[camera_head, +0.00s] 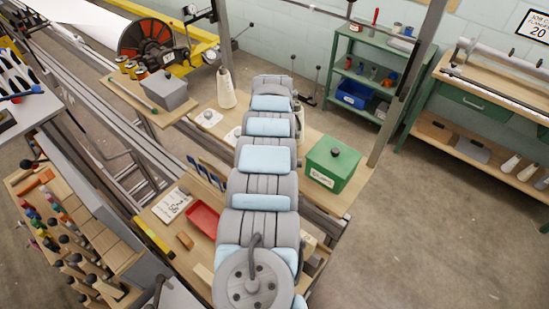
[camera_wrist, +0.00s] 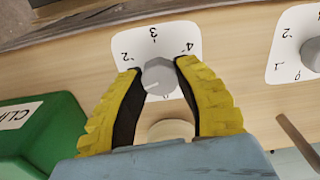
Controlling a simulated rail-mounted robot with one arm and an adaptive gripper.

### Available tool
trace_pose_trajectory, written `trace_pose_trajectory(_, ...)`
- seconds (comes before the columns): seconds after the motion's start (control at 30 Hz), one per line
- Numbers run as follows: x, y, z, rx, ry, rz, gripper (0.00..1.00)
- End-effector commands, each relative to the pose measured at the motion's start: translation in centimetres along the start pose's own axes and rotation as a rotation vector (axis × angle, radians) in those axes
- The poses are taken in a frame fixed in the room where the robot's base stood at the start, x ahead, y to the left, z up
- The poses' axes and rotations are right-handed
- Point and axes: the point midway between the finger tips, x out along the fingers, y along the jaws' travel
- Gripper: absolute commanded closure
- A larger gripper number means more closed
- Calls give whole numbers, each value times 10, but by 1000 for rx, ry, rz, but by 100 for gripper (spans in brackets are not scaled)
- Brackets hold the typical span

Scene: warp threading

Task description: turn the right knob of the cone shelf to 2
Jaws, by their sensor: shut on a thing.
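In the wrist view my gripper (camera_wrist: 160,85) is shut on a grey round knob (camera_wrist: 159,77), one yellow-and-black finger on each side. The knob sits on a white dial plate (camera_wrist: 152,46) with 2, 3 and 4 readable along its far edge. A pale line on the knob points to the lower left, below the 2; my left finger covers that part of the dial. A second dial plate (camera_wrist: 282,46) with its knob (camera_wrist: 312,54) is at the right edge. In the head view one dial (camera_head: 208,118) shows left of my arm; my gripper is hidden there.
A green lidded box (camera_head: 333,165) stands right of my arm in the head view, and at the left in the wrist view (camera_wrist: 40,135). A white cone (camera_head: 225,88) stands behind the dials. A red tray (camera_head: 202,220) lies left of my arm.

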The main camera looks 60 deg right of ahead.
Motion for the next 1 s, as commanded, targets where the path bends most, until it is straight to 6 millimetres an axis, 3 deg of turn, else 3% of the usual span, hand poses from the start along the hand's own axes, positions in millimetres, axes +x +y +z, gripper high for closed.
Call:
trace_pose_trajectory(0.03, 6, -1, 0, 43, 3, -1, 100)
trace_pose_trajectory(0.6, 4, 0, -1, 561, 2, -2, 100)
trace_pose_trajectory(1.0, 3, 0, 0, 771, -1, 1, 100)
